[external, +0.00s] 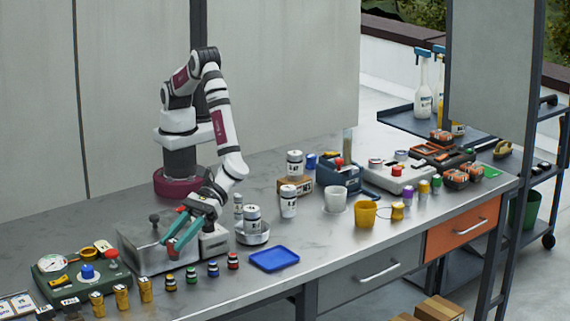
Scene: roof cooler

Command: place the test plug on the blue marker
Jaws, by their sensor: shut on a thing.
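My gripper (174,245), with teal fingers, points down over the metal box (147,252) at the left of the bench. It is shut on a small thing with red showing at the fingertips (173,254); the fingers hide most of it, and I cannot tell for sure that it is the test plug. A flat blue square with a raised-looking rim (274,259) lies near the bench's front edge, right of my gripper. It is the clearest blue marker-like patch, and it is empty. My gripper is apart from it.
A round metal dish (252,237) holding a labelled jar stands behind the square. A green gauge panel (80,272) is at left; cups and devices crowd the right.

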